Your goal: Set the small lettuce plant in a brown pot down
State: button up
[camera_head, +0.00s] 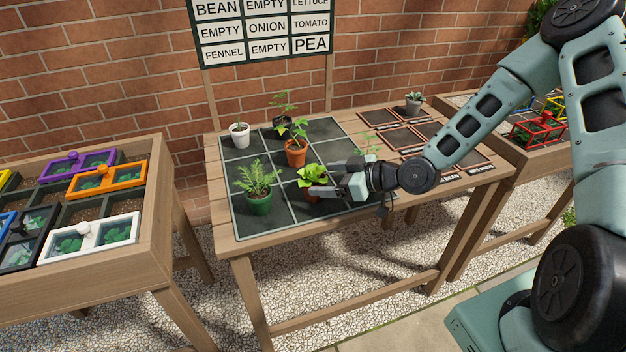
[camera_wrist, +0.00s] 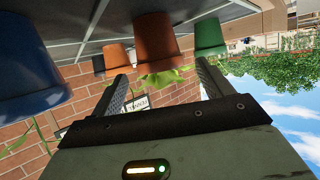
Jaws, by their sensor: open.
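The small lettuce plant (camera_head: 312,173) with bright green leaves is upright in its brown pot. It appears to stand in the front row of the dark gridded mat (camera_head: 284,217), right of the green pot. My gripper (camera_head: 335,181) is level with it, reaching in from the right and hiding part of the pot. The upside-down wrist view shows the brown pot (camera_wrist: 153,40) ahead and between my open fingers (camera_wrist: 163,70), its leaves hanging in the picture. Whether the fingers touch the pot is not clear.
Green (camera_head: 258,205), terracotta (camera_head: 295,155), white (camera_head: 239,138) and black (camera_head: 282,125) pots hold plants on the mat. A blue pot (camera_wrist: 30,70) is near my gripper. A name board (camera_head: 264,30) stands behind. Framed trays (camera_head: 390,135) and a succulent (camera_head: 414,101) are at right.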

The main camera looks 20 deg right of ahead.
jog(key=v, duration=0.6)
jog(key=shift+s, duration=0.1)
jog(key=s+a+g+h, duration=0.1)
jog(key=s+a+f+n+g, duration=0.1)
jog(key=a+g, duration=0.1)
jog(key=shift+s+a+f+h, duration=0.2)
jog(key=shift+a+f+h, duration=0.05)
jog(key=shift+h, duration=0.15)
jog(key=s+a+r+g+h, duration=0.2)
jog(key=s+a+r, duration=0.1)
jog(key=s, duration=0.4)
jog(key=s+a+r+m+g+h, duration=0.1)
jog(key=s+a+r+g+h, duration=0.1)
jog(key=s+r, duration=0.3)
jog(key=s+a+r+m+g+h, duration=0.1)
jog(key=s+a+r+g+h, duration=0.1)
jog(key=s, duration=0.9)
notch_tip(320, 180, up, 3)
jog(key=a+h, duration=0.1)
jog(key=a, duration=0.1)
jog(key=shift+a+g, duration=0.25)
jog(key=shift+g, duration=0.05)
jog(key=shift+s+r, duration=0.1)
